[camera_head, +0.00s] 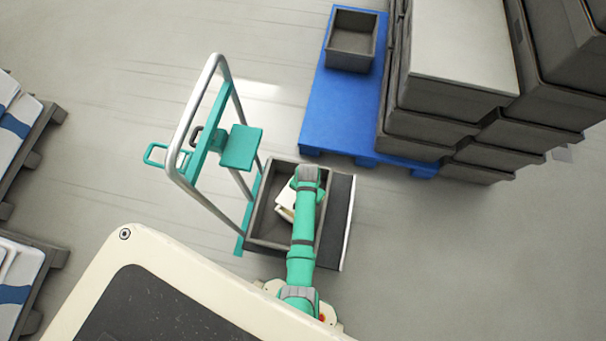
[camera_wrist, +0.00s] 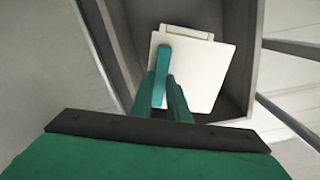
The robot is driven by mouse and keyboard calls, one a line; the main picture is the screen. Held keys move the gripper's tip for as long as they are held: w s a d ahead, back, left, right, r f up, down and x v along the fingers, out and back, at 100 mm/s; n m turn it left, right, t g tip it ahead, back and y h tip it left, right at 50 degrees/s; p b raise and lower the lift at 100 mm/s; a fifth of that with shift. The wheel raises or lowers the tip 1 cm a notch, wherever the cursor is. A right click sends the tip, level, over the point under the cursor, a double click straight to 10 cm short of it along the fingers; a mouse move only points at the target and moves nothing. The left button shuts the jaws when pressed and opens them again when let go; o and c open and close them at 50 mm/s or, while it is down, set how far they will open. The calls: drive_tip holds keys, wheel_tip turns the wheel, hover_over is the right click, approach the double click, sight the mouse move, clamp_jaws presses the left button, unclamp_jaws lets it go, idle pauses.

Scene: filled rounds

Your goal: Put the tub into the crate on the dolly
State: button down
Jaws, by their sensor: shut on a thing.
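The tub (camera_wrist: 205,70) is a white, box-like thing with a small lip on one side. In the head view the tub (camera_head: 286,201) shows partly, inside the outline of the grey crate (camera_head: 262,234), and my arm hides the rest. The crate stands on a dolly (camera_head: 337,222) with a dark deck, a silver handle and teal parts. In the wrist view my gripper (camera_wrist: 169,82) has its teal fingers at the tub's near edge and is shut on it. The crate's walls (camera_wrist: 241,50) surround the tub there. I cannot tell whether the tub touches the crate floor.
A blue pallet (camera_head: 333,105) behind the dolly bears a small open grey crate (camera_head: 351,41) and tall stacks of grey crates (camera_head: 455,60). Pallets with white and blue goods (camera_head: 18,125) stand at the left edge. The dolly's handle (camera_head: 186,135) rises left of the crate.

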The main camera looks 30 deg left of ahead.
sight(287, 199)
drive_tip(key=shift+s+a+f, duration=0.25)
drive_tip(key=shift+s+f, duration=0.15)
drive_tip(key=shift+f, duration=0.1)
drive_tip(key=shift+s+a+f, duration=0.25)
drive_tip(key=shift+s+f, duration=0.1)
drive_tip(key=shift+f, duration=0.15)
wheel_tip(287, 199, down, 8)
drive_tip(key=shift+f, duration=0.2)
idle(1.5)
drive_tip(key=c, duration=1.2)
unclamp_jaws()
drive_tip(key=shift+s, duration=0.1)
drive_tip(key=shift+o, duration=0.2)
drive_tip(key=shift+r, duration=3.45)
